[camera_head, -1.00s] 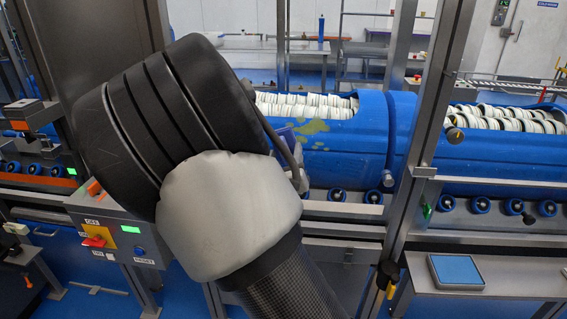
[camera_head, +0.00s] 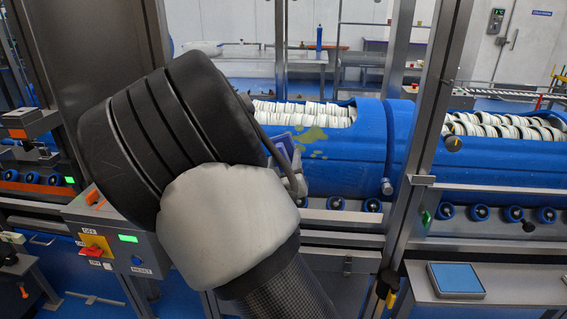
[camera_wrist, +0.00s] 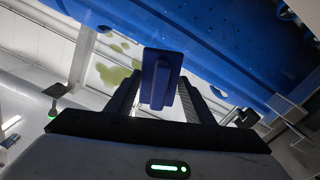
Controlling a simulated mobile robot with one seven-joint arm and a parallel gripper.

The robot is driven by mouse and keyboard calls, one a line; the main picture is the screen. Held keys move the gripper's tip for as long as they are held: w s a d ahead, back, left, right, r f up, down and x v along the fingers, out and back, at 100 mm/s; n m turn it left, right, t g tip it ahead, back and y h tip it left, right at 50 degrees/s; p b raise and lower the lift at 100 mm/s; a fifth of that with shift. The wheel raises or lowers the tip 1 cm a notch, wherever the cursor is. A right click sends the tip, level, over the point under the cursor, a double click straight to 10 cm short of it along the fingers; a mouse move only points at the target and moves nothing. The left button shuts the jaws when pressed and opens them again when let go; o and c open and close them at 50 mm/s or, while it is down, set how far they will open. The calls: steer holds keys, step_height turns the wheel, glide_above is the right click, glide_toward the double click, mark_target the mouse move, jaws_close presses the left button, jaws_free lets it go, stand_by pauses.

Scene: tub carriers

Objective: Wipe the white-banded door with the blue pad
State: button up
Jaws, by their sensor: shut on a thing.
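My gripper (camera_wrist: 158,100) is shut on the blue pad (camera_wrist: 161,76), which stands out between the two dark fingers in the wrist view. The pad (camera_head: 284,147) also shows in the head view, partly hidden by my arm, in front of a blue tub carrier (camera_head: 345,160). Yellow-green stains (camera_head: 311,136) mark the carrier close to the pad. In the wrist view, olive-green stains (camera_wrist: 113,74) lie on a pale band beside the blue carrier wall (camera_wrist: 225,45). I cannot tell whether the pad touches the surface. I cannot clearly make out a white-banded door in the head view.
Steel posts (camera_head: 411,150) stand in front of the carriers. White rings (camera_head: 300,112) fill the carrier openings. A control box (camera_head: 118,239) sits at lower left, and a blue-topped plate (camera_head: 456,278) lies on a bench at lower right.

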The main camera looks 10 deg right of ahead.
steer(key=shift+w+d, duration=0.2)
steer(key=shift+w, duration=0.45)
steer(key=shift+s+d+b, duration=0.55)
steer(key=shift+d+b, duration=0.1)
steer(key=shift+d, duration=1.15)
steer(key=shift+s+d+b, duration=0.6)
steer(key=shift+d+b, duration=0.1)
steer(key=shift+d, duration=1.1)
steer(key=shift+s+d+b, duration=0.55)
steer(key=shift+d+b, duration=0.1)
steer(key=shift+d, duration=1.15)
